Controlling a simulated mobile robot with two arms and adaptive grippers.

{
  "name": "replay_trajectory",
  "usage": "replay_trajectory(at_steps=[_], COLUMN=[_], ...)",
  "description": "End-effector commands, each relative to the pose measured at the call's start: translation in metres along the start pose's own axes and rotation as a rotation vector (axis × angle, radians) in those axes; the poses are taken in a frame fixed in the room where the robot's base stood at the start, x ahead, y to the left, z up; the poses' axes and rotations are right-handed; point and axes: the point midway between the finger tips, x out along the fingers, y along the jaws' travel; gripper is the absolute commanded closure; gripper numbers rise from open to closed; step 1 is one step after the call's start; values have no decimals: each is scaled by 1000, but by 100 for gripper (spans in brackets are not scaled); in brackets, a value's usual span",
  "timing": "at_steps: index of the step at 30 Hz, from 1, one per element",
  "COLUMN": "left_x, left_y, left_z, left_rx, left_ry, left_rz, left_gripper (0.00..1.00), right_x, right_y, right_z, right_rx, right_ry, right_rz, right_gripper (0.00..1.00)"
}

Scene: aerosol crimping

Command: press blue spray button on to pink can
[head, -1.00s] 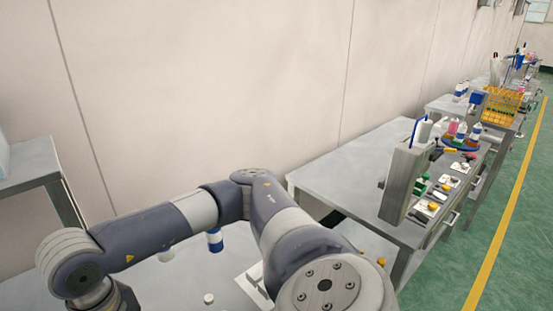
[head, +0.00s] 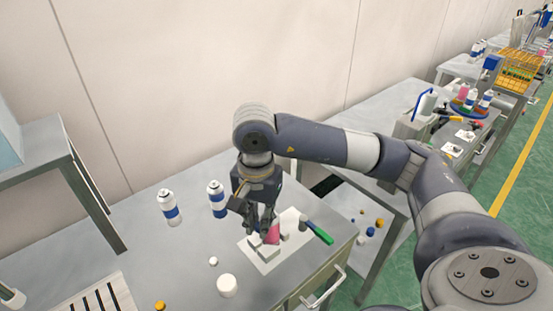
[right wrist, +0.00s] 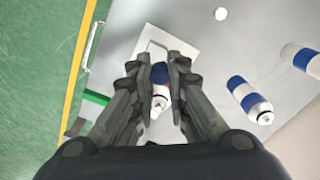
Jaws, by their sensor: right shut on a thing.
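In the head view my right gripper (head: 261,222) points down over the table. A pink thing (head: 273,232), which looks like the pink can, shows at its fingertips and is partly hidden by them. In the right wrist view my right gripper (right wrist: 161,70) is shut on a small dark blue thing (right wrist: 160,73), which looks like the blue spray button. A pale pinkish, white-tipped part (right wrist: 158,96) shows just below the blue in that picture. I cannot tell whether the button touches the can. My left gripper is out of view.
Two white cans with blue bands, one left (head: 170,207) and one nearer (head: 217,199), stand left of the gripper. A white sheet (head: 264,256) lies beneath it, with a green-handled tool (head: 318,232) to the right. White round pieces (head: 227,286) lie in front.

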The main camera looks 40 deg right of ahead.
Motion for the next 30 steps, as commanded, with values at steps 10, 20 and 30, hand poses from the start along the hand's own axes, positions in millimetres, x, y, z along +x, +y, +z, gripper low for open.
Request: replay_trajectory(at_steps=[10,20,30], left_x=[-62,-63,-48], left_y=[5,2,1], left_z=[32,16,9], left_rx=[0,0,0], left_ry=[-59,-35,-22], left_rz=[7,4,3], left_gripper=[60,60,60], right_x=[-59,-58,-32], right_y=[4,6,6], right_z=[-50,-58,-58], right_rx=[710,851,848], right_ry=[-3,-3,-3], right_rz=[18,22,23], right_gripper=[92,92,92])
